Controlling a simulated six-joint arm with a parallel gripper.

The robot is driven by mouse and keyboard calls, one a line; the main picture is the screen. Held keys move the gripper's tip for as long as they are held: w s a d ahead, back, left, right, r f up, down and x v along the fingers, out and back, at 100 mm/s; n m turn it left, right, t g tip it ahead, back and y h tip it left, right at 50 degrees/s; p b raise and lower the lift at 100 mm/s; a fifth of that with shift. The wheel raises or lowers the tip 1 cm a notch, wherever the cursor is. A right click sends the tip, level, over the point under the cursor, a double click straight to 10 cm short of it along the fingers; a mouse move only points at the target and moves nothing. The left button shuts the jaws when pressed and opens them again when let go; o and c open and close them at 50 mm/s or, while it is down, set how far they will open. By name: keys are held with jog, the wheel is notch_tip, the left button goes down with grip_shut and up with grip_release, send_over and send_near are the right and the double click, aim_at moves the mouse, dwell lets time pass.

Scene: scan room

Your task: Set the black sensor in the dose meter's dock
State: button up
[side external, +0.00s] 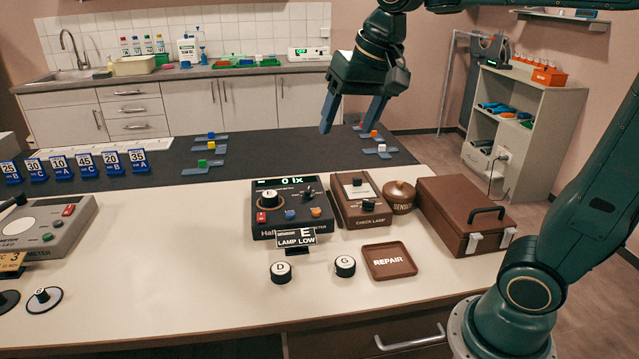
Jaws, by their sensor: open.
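My gripper (349,122) is open and empty, fingers pointing down, high above the table's far part. A dark meter (311,225) with a green "0 lx" display stands mid-table. A round black piece marked E (269,198) sits on its top left. Black round pieces marked D (281,272) and G (345,266) stand on the table in front. A grey meter (52,229) is cut off at the left edge. A black-and-white knob-like piece (43,295) sits on a disc before it. I cannot tell which piece is the black sensor or which meter is the dose meter.
A "LAMP LOW" sign (296,241) stands before the dark meter. Numbered blue stands (86,167) line the dark mat. The table's left middle is clear.

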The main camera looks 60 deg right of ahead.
jog(key=s+a+f+n, duration=0.1)
jog(key=s+f+n, duration=0.2)
jog(key=s, duration=0.4)
jog(key=s+a+f+n+t, duration=0.1)
jog(key=s+f+n, duration=0.1)
jog(key=s+f, duration=0.2)
jog(key=s, duration=0.3)
jog(key=shift+s+n+t, duration=0.15)
jog(key=shift+n+t, duration=0.15)
jog(key=shift+n, duration=0.1)
dwell(0.4)
